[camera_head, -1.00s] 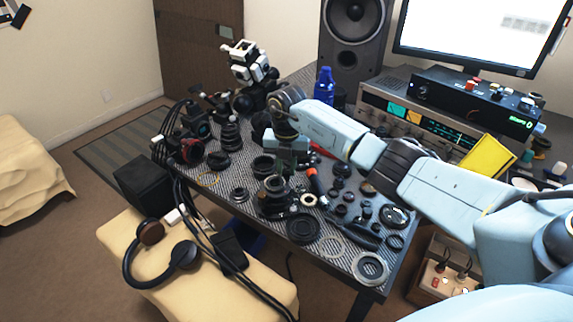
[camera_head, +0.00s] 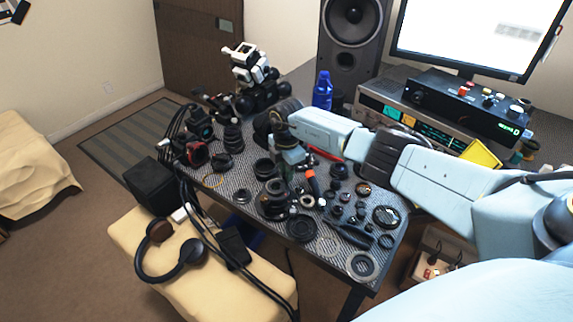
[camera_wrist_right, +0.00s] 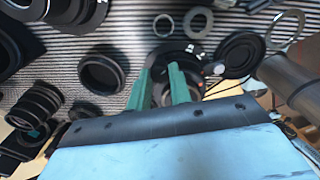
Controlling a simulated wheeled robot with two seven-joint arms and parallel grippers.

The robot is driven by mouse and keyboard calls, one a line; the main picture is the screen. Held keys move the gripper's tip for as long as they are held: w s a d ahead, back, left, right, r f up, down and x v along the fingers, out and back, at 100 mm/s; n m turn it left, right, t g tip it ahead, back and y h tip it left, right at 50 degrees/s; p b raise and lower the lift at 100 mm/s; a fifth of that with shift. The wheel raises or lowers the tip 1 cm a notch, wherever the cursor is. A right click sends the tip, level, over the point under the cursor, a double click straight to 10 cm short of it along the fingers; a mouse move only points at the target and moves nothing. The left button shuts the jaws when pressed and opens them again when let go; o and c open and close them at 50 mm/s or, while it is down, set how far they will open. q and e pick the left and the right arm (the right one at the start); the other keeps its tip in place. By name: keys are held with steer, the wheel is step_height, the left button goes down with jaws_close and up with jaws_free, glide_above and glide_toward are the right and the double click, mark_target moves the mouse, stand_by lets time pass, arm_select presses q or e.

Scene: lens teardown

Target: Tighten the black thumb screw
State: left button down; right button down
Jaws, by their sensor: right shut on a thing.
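My right gripper (camera_head: 287,172) reaches in from the right and points down over the middle of the table, just behind a dark lens assembly (camera_head: 273,200). In the right wrist view its two green fingers (camera_wrist_right: 161,82) stand close together, with a narrow dark gap between them. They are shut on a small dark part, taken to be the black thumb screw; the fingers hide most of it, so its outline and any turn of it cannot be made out. Dark round lens parts lie right behind the fingertips. My left gripper is not in view.
Loose rings and lens parts crowd the table around the gripper, with a black ring (camera_head: 302,228) in front and a metal ring (camera_head: 363,266) near the front corner. An orange-handled tool (camera_head: 312,183) lies close to the right. A blue bottle (camera_head: 322,90) stands behind.

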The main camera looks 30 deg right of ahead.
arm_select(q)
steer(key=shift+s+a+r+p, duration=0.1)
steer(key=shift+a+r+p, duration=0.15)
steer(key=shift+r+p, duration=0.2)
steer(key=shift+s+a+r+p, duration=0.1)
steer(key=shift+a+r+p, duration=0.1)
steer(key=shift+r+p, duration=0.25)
arm_select(e)
steer(key=shift+m, duration=1.4)
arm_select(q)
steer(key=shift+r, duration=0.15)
arm_select(e)
steer(key=c, duration=1.3)
jaws_free()
steer(key=shift+o, duration=0.2)
arm_select(q)
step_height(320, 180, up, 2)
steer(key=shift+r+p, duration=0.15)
steer(key=shift+p, duration=0.95)
arm_select(e)
step_height(320, 180, up, 13)
steer(key=shift+r, duration=0.2)
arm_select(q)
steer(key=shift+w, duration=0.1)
